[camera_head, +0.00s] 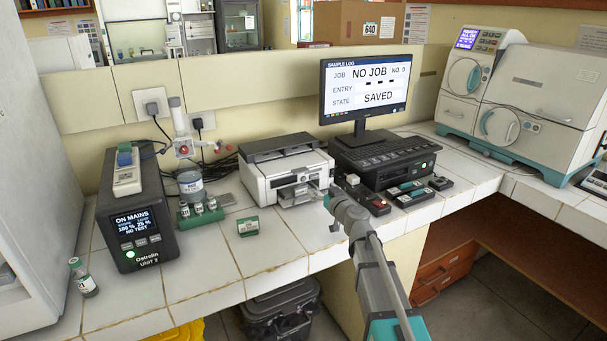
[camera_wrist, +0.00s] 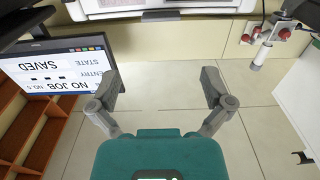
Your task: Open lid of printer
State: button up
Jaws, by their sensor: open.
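The printer (camera_head: 288,182) is a white box with a dark top on the tiled bench, left of the monitor. Its dark lid (camera_head: 277,147) looks down on the body. A grey tray juts from its front. My arm comes in from the lower right in the head view and ends near the printer's front right corner; the fingers are hard to make out there. In the wrist view my gripper (camera_wrist: 162,72) has its two grey fingers wide apart with nothing between them. A white edge at the top of that view, probably the printer's, lies beyond the fingertips.
The monitor (camera_head: 364,86) and a dark keyboard unit (camera_head: 385,158) stand close on the printer's right. A small green box (camera_head: 248,226), a vial rack (camera_head: 201,214) and a black power unit (camera_head: 137,222) are to its left. Bare tiles lie in front.

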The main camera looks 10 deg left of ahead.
aim_at(302, 172)
jog(key=shift+w, duration=0.1)
jog(key=x, duration=1.3)
jog(key=shift+w+a, duration=0.25)
